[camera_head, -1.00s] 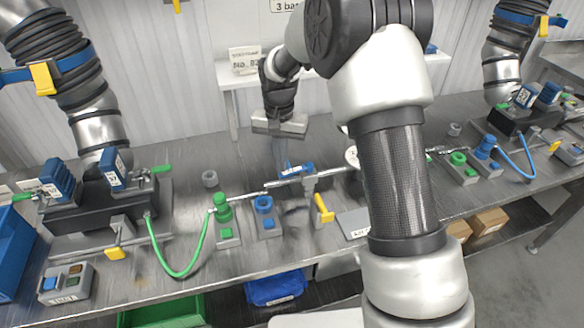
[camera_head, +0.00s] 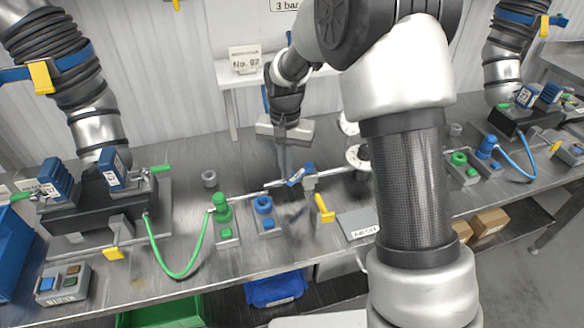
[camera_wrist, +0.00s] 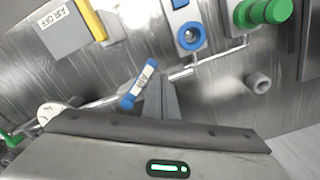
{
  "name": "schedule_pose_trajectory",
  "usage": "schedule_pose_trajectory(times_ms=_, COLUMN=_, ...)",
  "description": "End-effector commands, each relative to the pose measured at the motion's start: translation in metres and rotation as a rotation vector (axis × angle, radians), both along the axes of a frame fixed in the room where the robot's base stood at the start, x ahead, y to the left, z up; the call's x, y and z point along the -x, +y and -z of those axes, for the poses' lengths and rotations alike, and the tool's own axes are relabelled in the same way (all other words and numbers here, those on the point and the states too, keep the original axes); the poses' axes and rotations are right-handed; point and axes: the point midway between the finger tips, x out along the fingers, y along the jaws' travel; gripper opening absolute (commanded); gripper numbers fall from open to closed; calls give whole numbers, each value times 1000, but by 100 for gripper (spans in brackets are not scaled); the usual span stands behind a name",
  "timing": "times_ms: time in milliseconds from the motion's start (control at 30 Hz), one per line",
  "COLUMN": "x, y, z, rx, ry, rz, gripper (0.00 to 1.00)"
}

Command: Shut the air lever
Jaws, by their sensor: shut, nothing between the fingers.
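The air lever (camera_head: 301,174) is a blue handle on the silver pipe along the bench. It sits at a slant to the pipe. In the wrist view the blue lever (camera_wrist: 139,84) shows a white label reading AIR and crosses the pipe diagonally. My gripper (camera_head: 284,177) points down just left of the lever, its fingers shut and empty. In the wrist view the shut fingers (camera_wrist: 160,82) stand right beside the lever; whether they touch it I cannot tell. A grey plate (camera_head: 358,224) lies in front to the right; its AIR OFF lettering reads in the wrist view (camera_wrist: 62,27).
White round gauges (camera_head: 357,156) are to the right. A green hose (camera_head: 168,272) loops at the left.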

Motion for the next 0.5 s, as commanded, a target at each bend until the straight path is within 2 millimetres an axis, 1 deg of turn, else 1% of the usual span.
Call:
schedule_pose_trajectory(times_ms=33, x=5, y=-2, z=1, rx=0, ry=2, rz=1, gripper=0)
schedule_pose_trajectory(times_ms=133, x=9, y=-5, z=0, rx=0, ry=2, rz=1, gripper=0)
schedule_pose_trajectory(times_ms=500, x=11, y=-7, z=1, rx=0, ry=2, rz=1, gripper=0)
